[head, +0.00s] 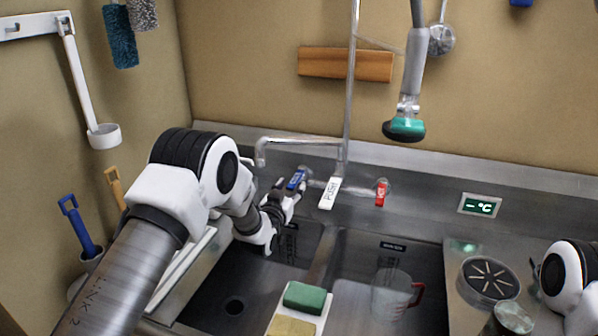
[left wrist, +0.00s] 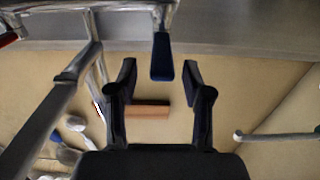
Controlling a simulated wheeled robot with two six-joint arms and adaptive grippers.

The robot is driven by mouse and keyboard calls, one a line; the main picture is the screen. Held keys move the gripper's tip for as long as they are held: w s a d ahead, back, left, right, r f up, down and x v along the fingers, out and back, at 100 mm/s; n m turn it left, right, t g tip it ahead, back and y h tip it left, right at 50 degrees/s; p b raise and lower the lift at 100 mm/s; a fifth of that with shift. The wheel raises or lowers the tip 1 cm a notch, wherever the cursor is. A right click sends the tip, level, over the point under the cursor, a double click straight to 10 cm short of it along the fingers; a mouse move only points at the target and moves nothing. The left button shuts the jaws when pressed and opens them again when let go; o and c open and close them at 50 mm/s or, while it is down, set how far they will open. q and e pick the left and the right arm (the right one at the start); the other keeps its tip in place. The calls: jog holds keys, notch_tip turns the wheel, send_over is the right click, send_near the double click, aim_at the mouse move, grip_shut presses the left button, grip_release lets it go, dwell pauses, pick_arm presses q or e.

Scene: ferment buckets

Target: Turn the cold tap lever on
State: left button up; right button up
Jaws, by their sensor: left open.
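The cold tap lever (head: 297,179) is blue and sits on the left of the wall tap at the back of the sink. It also shows in the left wrist view (left wrist: 162,57), where it reaches in between my fingertips. My left gripper (head: 289,190) is open around the lever, with a finger on each side. In the left wrist view (left wrist: 159,72) a gap shows between the lever and each finger, and nothing is gripped. On the right, part of my right arm shows at the picture edge; its gripper is not visible.
The red tap lever (head: 381,193) and a white PUSH tag (head: 329,193) are to the right. A spout (head: 300,141) passes above. A spray head (head: 404,128) hangs nearby. Below, a green sponge (head: 305,298) and a clear jug (head: 391,295) are at the sinks.

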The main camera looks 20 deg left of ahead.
aim_at(301, 170)
pick_arm(q)
jog(key=w+p, duration=0.1)
jog(key=w, duration=0.5)
jog(key=shift+f, duration=0.2)
jog(key=shift+s+r, duration=0.2)
jog(key=shift+s, duration=0.05)
grip_shut()
pick_arm(e)
jog(key=shift+r, duration=0.7)
